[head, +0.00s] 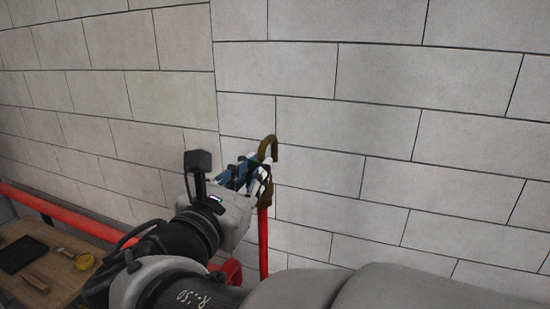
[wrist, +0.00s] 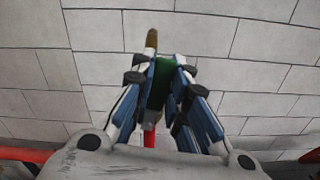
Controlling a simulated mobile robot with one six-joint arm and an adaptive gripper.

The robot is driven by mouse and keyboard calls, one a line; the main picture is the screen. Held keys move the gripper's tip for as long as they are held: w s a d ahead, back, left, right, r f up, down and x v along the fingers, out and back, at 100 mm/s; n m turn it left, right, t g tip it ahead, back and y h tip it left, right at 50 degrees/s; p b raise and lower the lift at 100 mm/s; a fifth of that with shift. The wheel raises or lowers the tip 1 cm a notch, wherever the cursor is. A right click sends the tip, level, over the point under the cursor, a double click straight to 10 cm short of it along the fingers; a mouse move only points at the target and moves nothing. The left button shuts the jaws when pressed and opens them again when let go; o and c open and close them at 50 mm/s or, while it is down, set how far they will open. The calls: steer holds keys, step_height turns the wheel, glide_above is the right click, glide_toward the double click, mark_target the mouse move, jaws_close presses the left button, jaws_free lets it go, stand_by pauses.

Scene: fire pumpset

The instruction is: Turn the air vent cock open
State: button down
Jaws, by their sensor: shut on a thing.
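The air vent cock stands on top of a thin upright red pipe (head: 263,242) in front of the block wall. Its brass hooked spout (head: 268,147) rises above my gripper and also shows in the wrist view (wrist: 151,40). A green handle (wrist: 159,84) sits between my fingers in the wrist view. My gripper (head: 258,178) is at the cock from the left, shut on the green handle. The fingers hide most of the cock body, and I cannot tell the handle's exact angle.
A wooden table (head: 55,285) at the lower left carries a dark flat tablet (head: 22,254), a yellow roll (head: 85,261) and small wooden pieces. A red horizontal pipe (head: 60,212) runs behind the table. The wall (head: 400,130) is close behind the cock; the space to its right looks clear.

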mark_target(247, 181)
steer(key=shift+w+a+n+p, duration=0.25)
steer(key=shift+a+n+p, duration=0.35)
steer(key=shift+n+p, duration=0.55)
steer(key=c, duration=1.5)
jaws_free()
steer(key=shift+c, duration=0.2)
steer(key=shift+r, duration=0.1)
step_height(247, 181, up, 10)
